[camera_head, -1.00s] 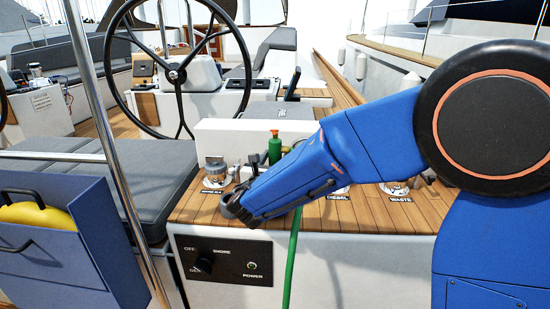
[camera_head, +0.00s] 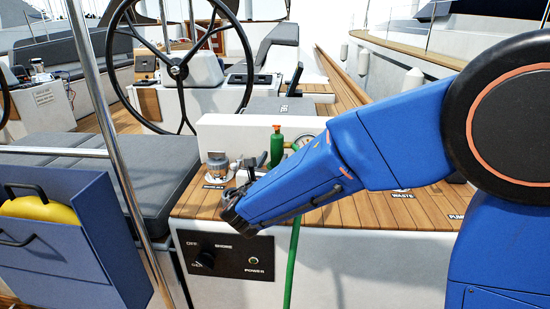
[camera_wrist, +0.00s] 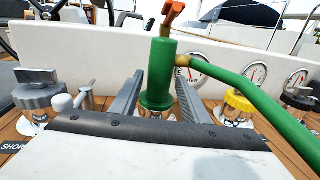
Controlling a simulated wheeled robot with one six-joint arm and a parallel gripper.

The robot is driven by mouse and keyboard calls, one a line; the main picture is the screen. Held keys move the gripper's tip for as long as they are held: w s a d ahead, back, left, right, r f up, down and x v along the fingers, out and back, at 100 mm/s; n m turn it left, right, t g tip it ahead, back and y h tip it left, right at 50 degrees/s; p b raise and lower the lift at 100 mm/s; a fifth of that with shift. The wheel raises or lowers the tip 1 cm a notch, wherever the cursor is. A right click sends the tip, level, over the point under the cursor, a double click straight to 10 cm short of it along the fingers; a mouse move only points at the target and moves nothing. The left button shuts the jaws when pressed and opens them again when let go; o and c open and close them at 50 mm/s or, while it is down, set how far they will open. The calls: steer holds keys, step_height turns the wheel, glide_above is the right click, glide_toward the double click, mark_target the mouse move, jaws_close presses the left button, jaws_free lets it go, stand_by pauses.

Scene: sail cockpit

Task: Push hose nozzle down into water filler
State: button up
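The green hose nozzle (camera_head: 277,147) with an orange trigger stands upright behind my forearm in the head view. In the wrist view the nozzle (camera_wrist: 158,72) has its lower end over the water filler (camera_wrist: 157,114), in front of a gauge whose label is partly hidden. How deep it sits cannot be told. My gripper (camera_wrist: 157,82) is open, one grey finger on each side of the nozzle's lower part, with gaps visible. In the head view my gripper (camera_head: 236,212) is at the deck's front edge. The green hose (camera_wrist: 245,90) runs right from the nozzle.
A grey-capped filler (camera_wrist: 40,92) and a small lever (camera_wrist: 80,98) stand left of the nozzle; a yellow-capped filler (camera_wrist: 238,106) stands right. A white wall (camera_head: 245,130) is behind. A shore power panel (camera_head: 230,258) is below, and a metal pole (camera_head: 120,160) at left.

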steer(key=shift+s+a, duration=0.2)
steer(key=shift+s, duration=0.9)
steer(key=shift+s+a, duration=0.2)
steer(key=shift+s, duration=0.85)
steer(key=shift+s+a, duration=0.2)
steer(key=shift+s, duration=0.9)
